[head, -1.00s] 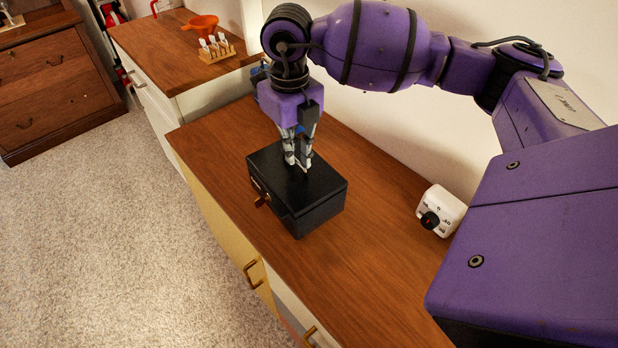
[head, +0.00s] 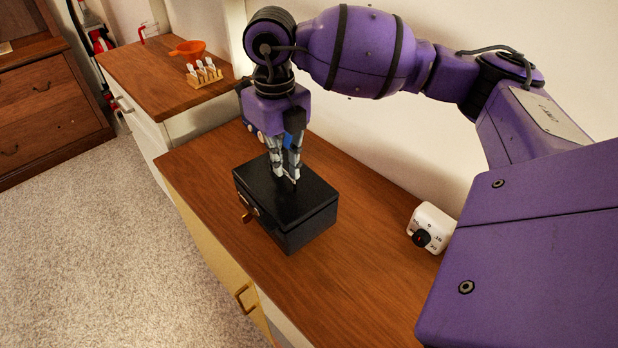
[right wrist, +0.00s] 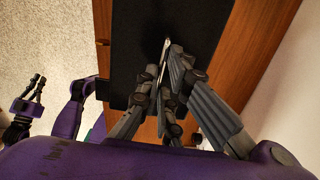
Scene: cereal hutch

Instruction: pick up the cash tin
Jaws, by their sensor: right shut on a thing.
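The cash tin (head: 300,212) is a black box with a brass-coloured latch on its front. It stands on the wooden counter in the head view, with no visible gap under it. My right gripper (head: 291,177) points down over the middle of its lid and is shut on the tin's thin metal handle. In the right wrist view, the fingers (right wrist: 166,60) close around this silver handle (right wrist: 167,44) above the dark lid, and they hide part of it. My left gripper (right wrist: 38,80) shows small at the left of the right wrist view, away from the tin, with its fingers apart and empty.
A white timer with a black knob (head: 431,229) stands on the counter (head: 345,270) to the right of the tin. A blue object (head: 248,122) is partly hidden behind my right gripper. An orange funnel (head: 188,48) and a small wooden rack (head: 205,73) stand on the farther counter.

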